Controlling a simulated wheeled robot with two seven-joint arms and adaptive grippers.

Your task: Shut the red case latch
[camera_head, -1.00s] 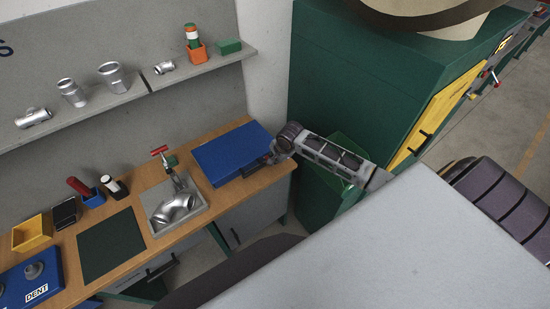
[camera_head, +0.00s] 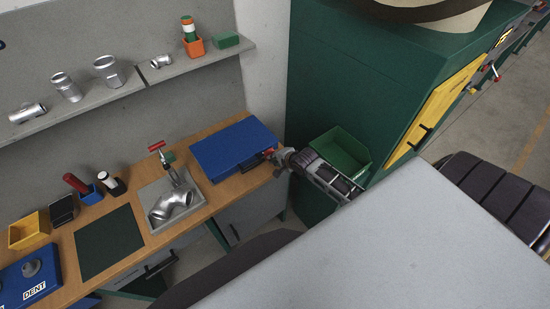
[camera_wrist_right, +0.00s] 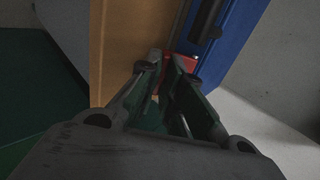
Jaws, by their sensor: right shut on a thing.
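The blue case (camera_head: 235,147) lies closed-looking on the right end of the wooden bench. Its red latch (camera_head: 269,152) shows at the front right side, beside a dark handle. In the right wrist view the red latch (camera_wrist_right: 182,63) is at my fingertips, against the blue case wall (camera_wrist_right: 232,40). My right gripper (camera_head: 278,156) is at the case's front right side; in its wrist view the fingers (camera_wrist_right: 165,68) are close together on the latch. They hide part of it, so I cannot tell how far the latch is turned. My left gripper is not in view.
A grey tray (camera_head: 205,198) with a metal pipe elbow (camera_head: 172,205) stands left of the case. A green bin (camera_head: 343,150) and a green cabinet (camera_head: 335,85) are at the right. A dark mat (camera_head: 108,243) lies on the bench (camera_head: 228,193). A shelf with castings runs above.

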